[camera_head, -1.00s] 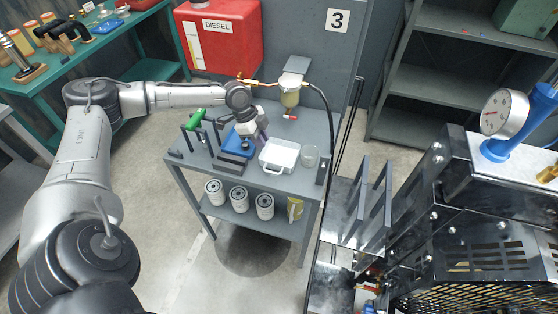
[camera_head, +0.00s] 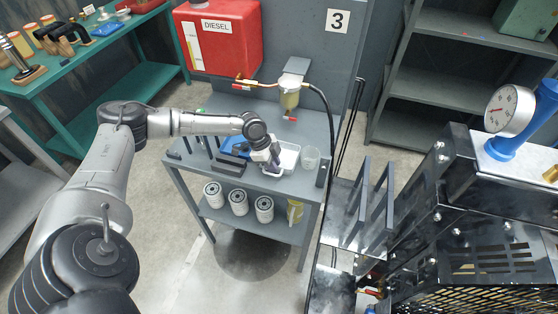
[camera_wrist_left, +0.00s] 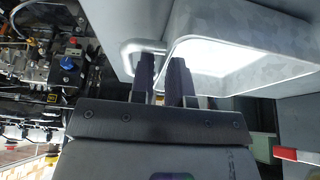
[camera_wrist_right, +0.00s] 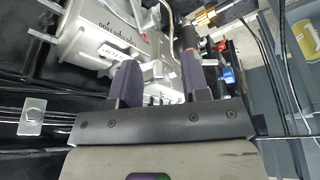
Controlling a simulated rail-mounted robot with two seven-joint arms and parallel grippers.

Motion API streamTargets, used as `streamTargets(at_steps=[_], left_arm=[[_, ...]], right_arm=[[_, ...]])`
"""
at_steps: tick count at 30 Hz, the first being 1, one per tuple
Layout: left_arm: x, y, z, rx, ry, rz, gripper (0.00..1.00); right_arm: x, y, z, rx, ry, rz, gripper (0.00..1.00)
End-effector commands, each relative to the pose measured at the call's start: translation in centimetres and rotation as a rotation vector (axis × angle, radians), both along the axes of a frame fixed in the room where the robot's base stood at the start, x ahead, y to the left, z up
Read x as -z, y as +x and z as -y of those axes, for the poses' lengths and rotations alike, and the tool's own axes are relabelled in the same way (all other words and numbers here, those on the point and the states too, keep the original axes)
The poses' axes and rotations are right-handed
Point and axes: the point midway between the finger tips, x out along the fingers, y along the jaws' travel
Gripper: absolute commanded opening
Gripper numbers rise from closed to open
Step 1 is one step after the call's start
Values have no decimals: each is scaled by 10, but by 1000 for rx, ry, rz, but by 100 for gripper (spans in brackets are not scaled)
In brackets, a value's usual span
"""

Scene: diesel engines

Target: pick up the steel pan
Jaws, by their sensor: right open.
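The steel pan (camera_head: 289,157) is a pale, shallow rectangular tray on the grey cart. In the left wrist view its grey rim and bright inside (camera_wrist_left: 240,60) fill the upper right, with a loop handle (camera_wrist_left: 128,52) on its left side. My left gripper (camera_head: 274,164) is at the pan's near left side and covers part of it. In the left wrist view its fingers (camera_wrist_left: 162,64) overlap the handle and rim, with a narrow gap between them. I cannot tell if they grip it. My right gripper (camera_wrist_right: 158,78) is open and away from the pan, by engine parts.
A blue thing (camera_head: 234,147) and dark upright posts stand left. White filters (camera_head: 238,201) stand on the lower shelf.

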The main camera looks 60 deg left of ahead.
Motion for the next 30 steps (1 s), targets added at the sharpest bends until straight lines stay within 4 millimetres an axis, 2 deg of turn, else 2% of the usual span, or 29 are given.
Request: streamTargets(at_steps=[3, 10, 15, 30], left_arm=[[11, 3, 4, 0, 0, 0, 16], [12, 3, 4, 0, 1, 1, 16], [12, 3, 4, 0, 0, 0, 0], [11, 3, 4, 0, 1, 1, 0]], right_arm=[[3, 0, -1, 2, 3, 0, 43], [2, 0, -1, 2, 4, -1, 43], [2, 0, -1, 2, 3, 0, 43], [2, 0, 2, -5, -7, -1, 43]])
